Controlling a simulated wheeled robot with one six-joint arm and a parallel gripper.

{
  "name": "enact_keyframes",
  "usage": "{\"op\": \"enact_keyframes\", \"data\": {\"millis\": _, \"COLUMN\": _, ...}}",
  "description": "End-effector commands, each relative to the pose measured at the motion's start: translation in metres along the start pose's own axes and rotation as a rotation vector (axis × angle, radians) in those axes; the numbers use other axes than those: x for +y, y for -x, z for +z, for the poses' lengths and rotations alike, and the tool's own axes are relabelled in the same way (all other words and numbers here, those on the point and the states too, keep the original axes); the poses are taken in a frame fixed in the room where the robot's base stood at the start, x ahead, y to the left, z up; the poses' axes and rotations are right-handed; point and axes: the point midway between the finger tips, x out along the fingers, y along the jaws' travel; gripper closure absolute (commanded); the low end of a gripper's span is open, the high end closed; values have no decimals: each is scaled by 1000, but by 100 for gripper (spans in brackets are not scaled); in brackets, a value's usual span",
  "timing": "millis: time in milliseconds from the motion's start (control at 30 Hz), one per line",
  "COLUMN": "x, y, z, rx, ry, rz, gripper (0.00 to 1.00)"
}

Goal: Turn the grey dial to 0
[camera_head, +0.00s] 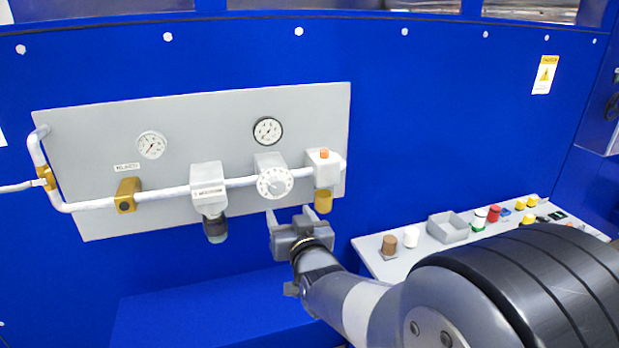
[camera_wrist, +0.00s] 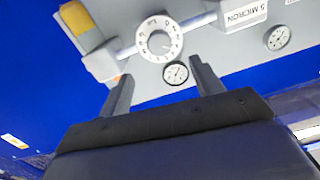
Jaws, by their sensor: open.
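The grey dial (camera_head: 275,182) is a round pale knob with markings around its face, set on the pipe of the grey panel (camera_head: 100,110). In the wrist view the dial (camera_wrist: 159,41) sits at the top centre, beyond and between my fingertips. Its setting is too small to read surely. My gripper (camera_head: 290,217) is open and empty, just below the dial and apart from it. In the wrist view the two fingers of my gripper (camera_wrist: 158,72) stand wide apart with nothing between them.
A gauge (camera_head: 267,131) is above the dial. Right of it is a block with an orange button (camera_head: 323,153) and a brass cup (camera_head: 323,201); left is a filter unit (camera_head: 212,200). A yellow valve (camera_head: 127,195) is farther left. A control desk (camera_head: 390,262) stands at right.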

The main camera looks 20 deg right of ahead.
Motion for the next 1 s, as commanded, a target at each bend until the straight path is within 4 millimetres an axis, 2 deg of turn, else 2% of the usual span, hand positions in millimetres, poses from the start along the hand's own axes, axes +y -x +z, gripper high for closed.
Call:
{"op": "enact_keyframes", "data": {"millis": 267, "x": 0, "y": -21, "z": -5, "rx": 14, "ry": -1, "rz": -1, "gripper": 38}}
{"op": "enact_keyframes", "data": {"millis": 700, "x": 0, "y": -87, "z": -6, "rx": 14, "ry": -1, "rz": -1, "gripper": 38}}
{"op": "enact_keyframes", "data": {"millis": 1000, "x": 0, "y": -108, "z": -5, "rx": 14, "ry": -1, "rz": -1, "gripper": 38}}
